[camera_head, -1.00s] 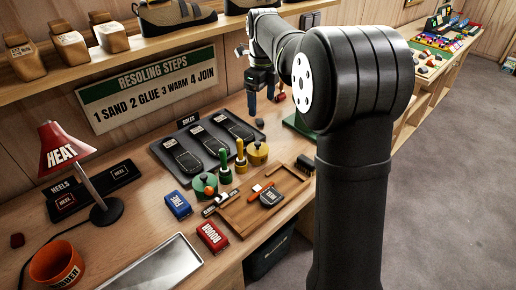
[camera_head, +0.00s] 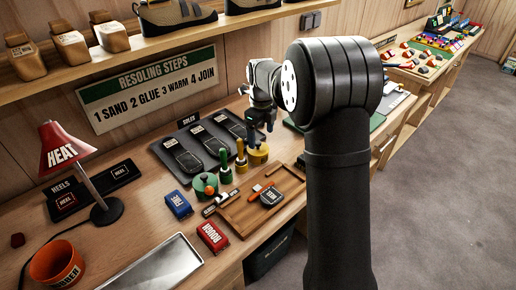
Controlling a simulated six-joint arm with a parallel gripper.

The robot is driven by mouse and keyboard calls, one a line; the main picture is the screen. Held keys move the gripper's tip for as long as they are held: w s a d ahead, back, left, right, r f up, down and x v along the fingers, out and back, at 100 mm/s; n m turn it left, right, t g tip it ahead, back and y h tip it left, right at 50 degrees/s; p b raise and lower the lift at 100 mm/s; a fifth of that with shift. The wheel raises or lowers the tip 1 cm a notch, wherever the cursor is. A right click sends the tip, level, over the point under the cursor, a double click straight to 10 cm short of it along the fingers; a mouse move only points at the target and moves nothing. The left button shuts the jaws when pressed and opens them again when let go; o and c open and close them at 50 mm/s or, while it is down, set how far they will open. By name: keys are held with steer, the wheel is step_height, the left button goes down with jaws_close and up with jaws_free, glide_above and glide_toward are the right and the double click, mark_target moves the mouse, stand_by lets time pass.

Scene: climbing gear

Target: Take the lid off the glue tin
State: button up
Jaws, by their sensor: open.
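Two small round lidded tins stand on the bench at the front edge of the sole tray. One is green with an orange knob (camera_head: 205,185); the other is yellow (camera_head: 258,155). No label is readable on either, so I cannot tell which holds glue. Both look covered. My gripper (camera_head: 261,126) is open, fingers pointing down, just above and behind the yellow tin. I see nothing between the fingers. The yellow tin's top is partly hard to make out near the fingertips; I cannot tell whether they touch it.
Green-handled (camera_head: 225,166) and yellow-handled (camera_head: 241,156) tools stand upright between the tins. A dark sole tray (camera_head: 172,139) lies behind, a wooden tray (camera_head: 238,225) in front. Blue (camera_head: 178,205) and red (camera_head: 212,236) blocks lie front left. My upper arm hides the bench at right.

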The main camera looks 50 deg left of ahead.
mark_target(259, 143)
steer(key=f, duration=0.4)
steer(key=shift+s+a+f, duration=0.25)
steer(key=shift+a+f, duration=0.15)
steer(key=shift+c, duration=0.4)
steer(key=c, duration=0.6)
steer(key=shift+c, duration=0.2)
steer(key=shift+r, duration=0.2)
